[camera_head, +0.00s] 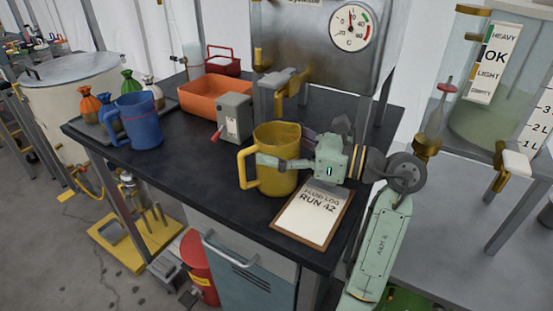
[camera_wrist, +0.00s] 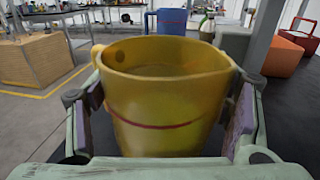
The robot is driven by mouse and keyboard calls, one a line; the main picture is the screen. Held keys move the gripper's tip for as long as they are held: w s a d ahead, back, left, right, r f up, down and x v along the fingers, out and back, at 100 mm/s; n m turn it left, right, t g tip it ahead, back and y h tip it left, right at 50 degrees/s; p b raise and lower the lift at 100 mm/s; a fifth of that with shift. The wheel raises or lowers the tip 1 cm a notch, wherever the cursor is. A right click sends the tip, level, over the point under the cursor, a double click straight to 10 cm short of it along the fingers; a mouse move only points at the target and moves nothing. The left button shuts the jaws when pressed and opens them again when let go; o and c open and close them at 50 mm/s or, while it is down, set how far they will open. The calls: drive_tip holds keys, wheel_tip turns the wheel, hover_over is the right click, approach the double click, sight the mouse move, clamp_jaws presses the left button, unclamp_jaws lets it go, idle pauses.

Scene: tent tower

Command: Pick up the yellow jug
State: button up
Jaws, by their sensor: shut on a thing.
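The yellow jug (camera_head: 275,160) is upright on the dark table top (camera_head: 185,185) in the head view, its handle towards the left. I cannot tell whether its base touches the table. In the wrist view the yellow jug (camera_wrist: 165,95) fills the middle, with a dark red line round its side. My gripper (camera_head: 292,158) reaches in from the right in the head view. Its two fingers are on opposite sides of the jug, and the pads press its walls in the wrist view (camera_wrist: 165,118). The gripper is shut on the jug.
A clipboard (camera_head: 312,213) lies just in front of the jug. A grey box with a red lever (camera_head: 235,116), a blue jug (camera_head: 138,120) and an orange bin (camera_head: 213,96) stand to the left and behind. A metal tank with a dial and tap (camera_head: 290,85) is behind.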

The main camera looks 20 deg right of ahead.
drive_tip(key=c, duration=0.6)
drive_tip(key=shift+r, duration=0.1)
